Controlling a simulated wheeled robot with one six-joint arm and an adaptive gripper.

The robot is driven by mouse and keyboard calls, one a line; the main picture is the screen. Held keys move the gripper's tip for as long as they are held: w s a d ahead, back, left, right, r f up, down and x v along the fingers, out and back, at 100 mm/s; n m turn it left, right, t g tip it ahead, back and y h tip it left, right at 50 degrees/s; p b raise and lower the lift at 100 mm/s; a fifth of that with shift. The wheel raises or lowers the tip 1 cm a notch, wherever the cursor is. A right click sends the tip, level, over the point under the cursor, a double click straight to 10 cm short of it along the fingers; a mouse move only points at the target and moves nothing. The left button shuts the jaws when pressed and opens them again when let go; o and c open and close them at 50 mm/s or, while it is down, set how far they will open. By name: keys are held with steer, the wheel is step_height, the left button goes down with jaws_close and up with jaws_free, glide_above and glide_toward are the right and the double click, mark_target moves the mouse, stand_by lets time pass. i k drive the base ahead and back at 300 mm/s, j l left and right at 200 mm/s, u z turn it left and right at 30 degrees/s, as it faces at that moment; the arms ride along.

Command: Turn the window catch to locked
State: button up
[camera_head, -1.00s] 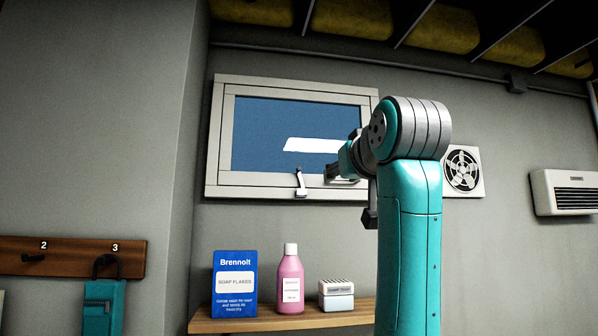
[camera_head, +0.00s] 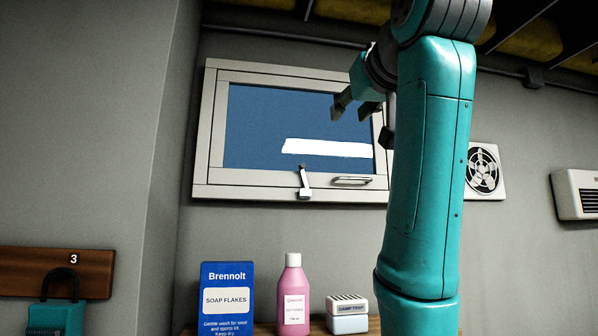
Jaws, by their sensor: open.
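The window (camera_head: 208,130) is a pale framed pane set in the grey wall, and its sash looks closed. The window catch (camera_head: 304,182) is a small light metal lever at the bottom middle of the frame, standing nearly upright with a slight tilt. A grey bar handle (camera_head: 352,181) sits to its right on the lower rail. My gripper (camera_head: 352,113) is open and empty in front of the right part of the pane, above and to the right of the catch and apart from it. My arm hides the window's right edge.
Below the window a wooden shelf holds a blue soap flakes box (camera_head: 227,298), a pink bottle (camera_head: 293,295) and a white damp trap box (camera_head: 347,314). A vent fan (camera_head: 484,170) is right of my arm. The wall around the catch is clear.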

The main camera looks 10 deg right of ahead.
mark_target(301, 167)
steer(key=i, duration=1)
